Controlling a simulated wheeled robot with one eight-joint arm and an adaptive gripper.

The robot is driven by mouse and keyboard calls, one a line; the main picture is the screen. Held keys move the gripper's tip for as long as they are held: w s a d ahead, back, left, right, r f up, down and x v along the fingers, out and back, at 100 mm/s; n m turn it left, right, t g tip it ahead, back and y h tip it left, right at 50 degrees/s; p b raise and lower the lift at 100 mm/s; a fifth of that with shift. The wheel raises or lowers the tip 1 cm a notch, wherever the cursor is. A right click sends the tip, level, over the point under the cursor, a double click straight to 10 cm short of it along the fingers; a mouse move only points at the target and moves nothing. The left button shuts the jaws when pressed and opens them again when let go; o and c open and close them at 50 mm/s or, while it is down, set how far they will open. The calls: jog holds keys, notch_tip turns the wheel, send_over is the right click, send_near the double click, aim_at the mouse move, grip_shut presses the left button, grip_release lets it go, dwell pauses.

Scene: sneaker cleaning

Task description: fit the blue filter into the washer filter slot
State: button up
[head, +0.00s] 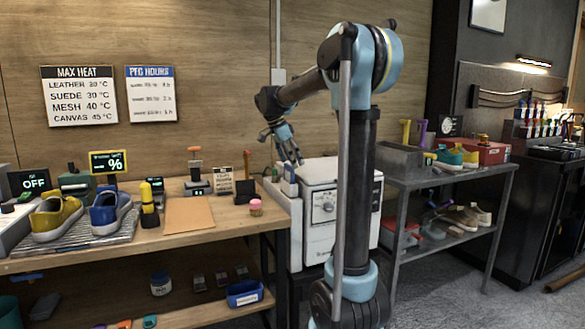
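The white washer (318,215) stands on the floor between the wooden bench and the metal table. It has a dial and small controls on its front. My arm's column hides part of that front, and I cannot make out the filter slot. My gripper (291,161) points down above the washer's left side, near a small pale blue-grey upright piece (289,180). I cannot tell whether that piece is the blue filter, or whether the gripper touches it. The fingers are too small to show clearly whether they are open or shut.
The wooden bench (185,232) at left holds sneakers, a brown sheet, a pink-lidded jar (256,208) and small tools. A blue bin (245,293) sits on its lower shelf. The metal table (440,178) at right carries a grey tray and shoes. Open floor lies at front right.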

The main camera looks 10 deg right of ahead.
jog(key=v, duration=1)
jog(key=shift+s+f, duration=0.1)
jog(key=s+d+f+n+y, duration=0.1)
jog(key=s+d+f+n, duration=0.4)
jog(key=s, duration=0.6)
jog(key=s+d+f+n+y, duration=0.1)
jog(key=s+f+n, duration=0.2)
jog(key=s+f, duration=0.5)
jog(key=s+d+f+n+y, duration=0.1)
jog(key=s+d+f+n, duration=0.1)
jog(key=s+f, duration=0.7)
jog(key=s+d+f+n+t+y, duration=0.1)
jog(key=s+f+n, duration=0.4)
jog(key=s+f, duration=0.3)
notch_tip(320, 180, down, 4)
jog(key=shift+s+d+f, duration=0.1)
jog(key=shift+s+d, duration=0.2)
jog(key=shift+s, duration=0.1)
